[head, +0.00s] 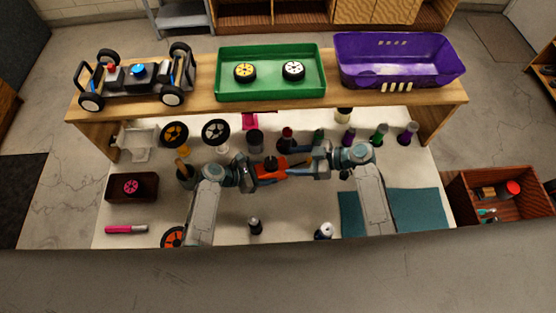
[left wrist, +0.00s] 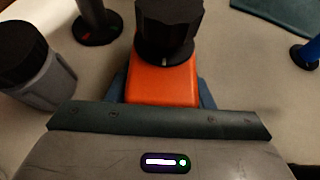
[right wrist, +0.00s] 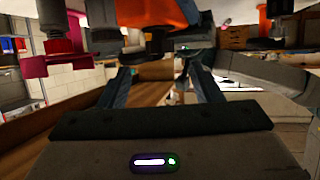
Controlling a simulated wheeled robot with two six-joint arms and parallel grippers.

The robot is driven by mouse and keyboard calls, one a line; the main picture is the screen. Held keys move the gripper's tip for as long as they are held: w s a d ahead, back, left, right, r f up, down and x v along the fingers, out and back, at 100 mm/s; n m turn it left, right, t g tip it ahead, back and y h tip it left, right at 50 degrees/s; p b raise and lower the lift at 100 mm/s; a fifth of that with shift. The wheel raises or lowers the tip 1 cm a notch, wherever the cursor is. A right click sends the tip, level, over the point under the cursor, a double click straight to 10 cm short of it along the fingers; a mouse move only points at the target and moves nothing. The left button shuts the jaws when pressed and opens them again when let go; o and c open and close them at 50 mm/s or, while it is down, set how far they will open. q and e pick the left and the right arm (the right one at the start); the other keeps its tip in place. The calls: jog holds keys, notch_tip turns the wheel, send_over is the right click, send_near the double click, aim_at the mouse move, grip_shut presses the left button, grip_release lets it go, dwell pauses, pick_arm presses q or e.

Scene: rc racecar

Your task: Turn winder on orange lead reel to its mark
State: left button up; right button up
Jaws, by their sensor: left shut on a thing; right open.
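The orange lead reel (head: 268,172) is above the middle of the white table, between my two grippers. My left gripper (head: 256,173) is shut on its orange body (left wrist: 162,85). The black ribbed winder knob (left wrist: 168,28) sits on top of the body in the left wrist view. A mark cannot be made out. My right gripper (head: 302,167) is open and comes in from the right, beside the reel. In the right wrist view its fingers (right wrist: 163,88) are apart, and the orange reel (right wrist: 177,13) shows partly at the top edge. I see nothing held between them.
Several bottles stand around the arms, including a grey one (left wrist: 38,68) beside the reel. Wheels (head: 216,131) lie along the back. A wooden shelf (head: 206,103) behind carries a car chassis, a green tray (head: 270,96) and a purple basket (head: 400,70). A teal mat (head: 420,211) lies front right.

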aim_at(274, 163)
jog(key=x, duration=0.6)
jog(key=shift+c, duration=0.5)
jog(key=c, duration=0.9)
jog(key=shift+f, duration=0.1)
jog(key=m+t+h, duration=0.1)
jog(key=m+t, duration=0.1)
jog(key=m+t+h, duration=0.1)
jog(key=m+t, duration=0.1)
jog(key=shift+s+a, duration=0.25)
jog(key=shift+s, duration=0.15)
jog(key=shift+s+a+m+t+h, duration=0.1)
jog(key=shift+m+t+h, duration=0.7)
jog(key=shift+m+t, duration=0.25)
